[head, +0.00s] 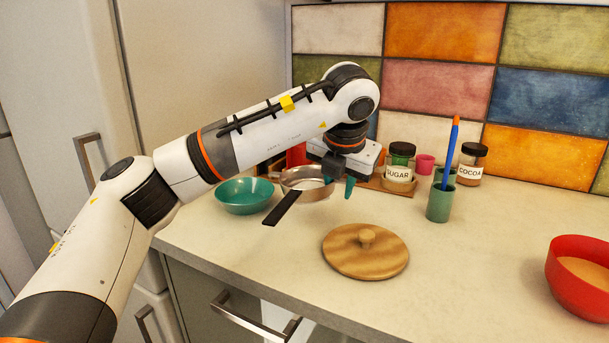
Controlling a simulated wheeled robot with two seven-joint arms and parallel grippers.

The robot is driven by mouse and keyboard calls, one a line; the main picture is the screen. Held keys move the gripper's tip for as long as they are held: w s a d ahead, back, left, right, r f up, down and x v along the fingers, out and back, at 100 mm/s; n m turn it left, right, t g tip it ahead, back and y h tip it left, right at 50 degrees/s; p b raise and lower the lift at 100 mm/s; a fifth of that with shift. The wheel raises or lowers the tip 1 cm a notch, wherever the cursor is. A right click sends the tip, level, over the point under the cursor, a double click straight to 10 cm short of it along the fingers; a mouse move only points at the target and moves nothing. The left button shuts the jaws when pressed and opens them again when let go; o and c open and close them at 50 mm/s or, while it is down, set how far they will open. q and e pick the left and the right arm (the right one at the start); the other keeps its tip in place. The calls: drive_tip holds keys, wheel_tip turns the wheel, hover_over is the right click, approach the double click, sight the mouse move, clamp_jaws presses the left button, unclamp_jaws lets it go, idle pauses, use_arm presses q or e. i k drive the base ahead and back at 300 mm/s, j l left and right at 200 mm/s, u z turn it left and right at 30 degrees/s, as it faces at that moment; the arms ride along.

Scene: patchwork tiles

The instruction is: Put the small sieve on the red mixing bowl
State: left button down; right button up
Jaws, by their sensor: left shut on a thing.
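The small sieve (318,193) is a shiny metal bowl shape with a flat black handle (283,207) pointing to the lower left. My left gripper (340,188) is at the right side of the sieve and shut on it. One teal finger shows; the other is mostly hidden, so the exact grip point is unclear. The red mixing bowl (567,296) stands far to the right at the picture's edge, partly cut off, with a tan inside showing. The sieve is well apart from it. My right gripper is not in view.
A teal bowl (243,197) stands left of the sieve. A round wooden lid (365,260) lies in front. A green cup (439,205) with a blue stick, a sugar jar (398,174) and a cocoa jar (471,166) stand behind. The counter between lid and red bowl is clear.

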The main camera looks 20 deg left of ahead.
sight(565, 272)
drive_tip(key=k+l, duration=0.25)
drive_tip(key=k, duration=0.2)
drive_tip(key=k+l, duration=0.3)
drive_tip(key=k, duration=0.2)
